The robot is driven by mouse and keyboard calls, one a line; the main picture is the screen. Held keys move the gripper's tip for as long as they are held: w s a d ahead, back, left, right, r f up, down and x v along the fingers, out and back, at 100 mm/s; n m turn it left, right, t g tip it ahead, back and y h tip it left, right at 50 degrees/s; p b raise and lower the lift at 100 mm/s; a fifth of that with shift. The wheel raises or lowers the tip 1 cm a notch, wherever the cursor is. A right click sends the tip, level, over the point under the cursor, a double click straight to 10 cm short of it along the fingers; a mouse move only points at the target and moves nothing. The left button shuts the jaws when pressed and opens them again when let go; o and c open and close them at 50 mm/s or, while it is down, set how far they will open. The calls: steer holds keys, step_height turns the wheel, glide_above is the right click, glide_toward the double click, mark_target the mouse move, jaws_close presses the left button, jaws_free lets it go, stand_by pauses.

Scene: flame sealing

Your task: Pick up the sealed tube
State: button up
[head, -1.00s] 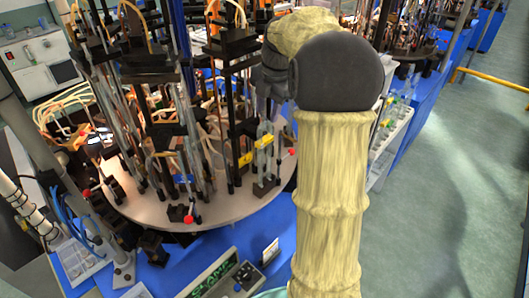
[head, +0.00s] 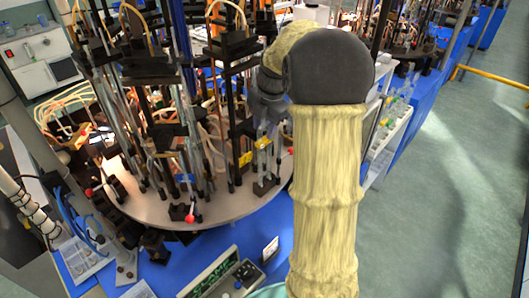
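My arm in its pale yellow sleeve reaches up and bends left at a dark grey joint. The grey end of the arm with my gripper (head: 266,105) is at the right edge of the round carousel table (head: 225,207). Its fingers are too small and blurred to tell open from shut. Clear glass tubes (head: 263,160) stand upright in a holder with a yellow tag just below my gripper. I cannot tell which tube is the sealed one, or whether my gripper touches any.
Tall black stands (head: 170,75) with hoses and rods crowd the carousel. A red knob (head: 190,218) sits near its front rim. A control box with a green display (head: 214,270) stands on the blue bench in front. Open floor (head: 440,210) lies to the right.

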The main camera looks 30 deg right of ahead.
jaws_close()
step_height(320, 180, up, 28)
steer(key=p, duration=0.2)
stand_by(0.6)
steer(key=shift+w, duration=0.15)
stand_by(0.5)
